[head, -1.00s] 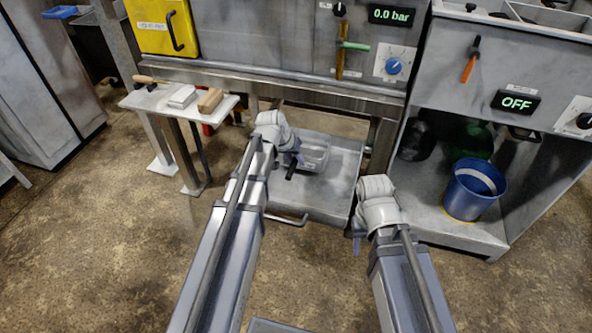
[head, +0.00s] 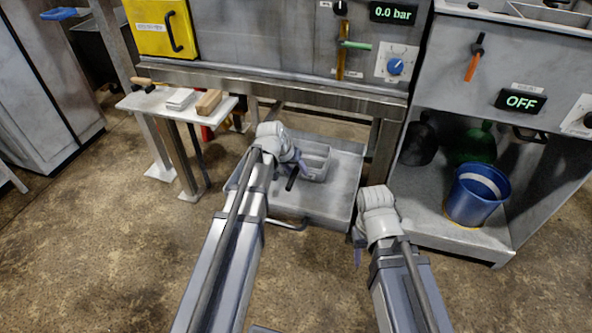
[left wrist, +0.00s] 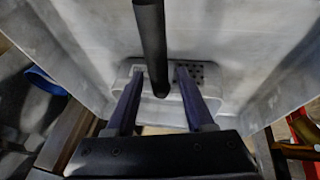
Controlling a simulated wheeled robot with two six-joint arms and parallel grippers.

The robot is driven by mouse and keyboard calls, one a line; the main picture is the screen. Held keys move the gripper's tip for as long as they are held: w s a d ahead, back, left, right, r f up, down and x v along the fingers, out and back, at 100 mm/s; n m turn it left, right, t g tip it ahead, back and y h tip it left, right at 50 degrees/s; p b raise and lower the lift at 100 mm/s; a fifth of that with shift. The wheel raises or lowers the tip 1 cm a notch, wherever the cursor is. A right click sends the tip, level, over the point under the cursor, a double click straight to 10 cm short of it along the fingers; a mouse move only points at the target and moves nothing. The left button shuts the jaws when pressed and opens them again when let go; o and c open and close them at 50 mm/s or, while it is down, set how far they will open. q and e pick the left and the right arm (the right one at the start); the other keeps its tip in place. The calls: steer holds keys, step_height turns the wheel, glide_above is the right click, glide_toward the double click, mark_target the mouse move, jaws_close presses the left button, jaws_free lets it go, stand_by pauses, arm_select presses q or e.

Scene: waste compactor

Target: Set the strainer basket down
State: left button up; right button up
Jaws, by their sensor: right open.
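The strainer basket (head: 316,163) is a small grey box with a perforated part, in the shallow metal tray (head: 330,194) under the machine. It also shows in the left wrist view (left wrist: 203,74), and it looks level on the tray floor. Its black handle (head: 292,179) stands up, and in the left wrist view the handle (left wrist: 150,45) runs between my left fingers. My left gripper (left wrist: 160,100) is open, with gaps on both sides of the handle. In the head view my left gripper (head: 301,167) is beside the basket. My right gripper (head: 358,250) is open and empty, right of the tray.
A small side table (head: 150,101) with blocks stands left of the tray. A blue bucket (head: 470,208) sits on the right cabinet's lower shelf. The machine's frame beam (head: 270,85) runs above the tray. The floor in front is clear.

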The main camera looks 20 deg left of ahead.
arm_select(q)
steer(key=shift+r, duration=0.1)
steer(key=p+v, duration=1.1)
steer(key=v, duration=0.1)
stand_by(1.3)
